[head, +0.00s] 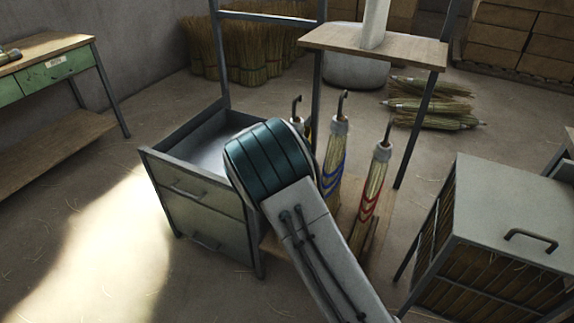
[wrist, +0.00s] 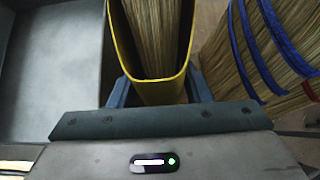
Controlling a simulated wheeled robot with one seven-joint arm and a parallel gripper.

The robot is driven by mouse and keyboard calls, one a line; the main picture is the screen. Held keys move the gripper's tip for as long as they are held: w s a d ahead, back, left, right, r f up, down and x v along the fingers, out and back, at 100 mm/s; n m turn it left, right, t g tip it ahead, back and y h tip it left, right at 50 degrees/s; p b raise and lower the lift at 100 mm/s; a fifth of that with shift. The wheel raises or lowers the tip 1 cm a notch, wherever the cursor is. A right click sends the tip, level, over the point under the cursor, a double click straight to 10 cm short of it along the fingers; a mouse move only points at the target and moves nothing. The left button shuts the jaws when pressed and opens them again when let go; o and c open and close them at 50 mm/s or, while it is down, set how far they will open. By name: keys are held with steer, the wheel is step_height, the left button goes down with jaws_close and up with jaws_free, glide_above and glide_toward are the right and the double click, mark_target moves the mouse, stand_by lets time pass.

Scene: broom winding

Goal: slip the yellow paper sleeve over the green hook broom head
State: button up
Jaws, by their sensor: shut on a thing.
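The yellow paper sleeve (wrist: 185,78) is between the blue fingers of my gripper (wrist: 159,92), which is shut on it. Its open rim surrounds the straw of a broom head (wrist: 155,35) in the wrist view. How far the sleeve reaches along the straw is hidden. In the head view my arm covers most of this broom; a dark hook (head: 296,105) and a small yellow patch (head: 308,128) show behind it. I cannot make out green on the hook. My gripper is hidden in the head view.
A blue-banded broom (head: 333,150) stands close to the right, with a red-banded broom (head: 371,190) beyond it. An open grey drawer (head: 190,140) lies to the left. A wooden shelf (head: 400,48) is above and behind. A metal cabinet (head: 500,210) stands at right.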

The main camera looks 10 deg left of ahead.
step_height(320, 180, down, 9)
steer(key=b, duration=0.7)
stand_by(0.8)
steer(key=shift+f+b, duration=0.75)
steer(key=shift+f, duration=0.05)
stand_by(0.4)
steer(key=o, duration=0.9)
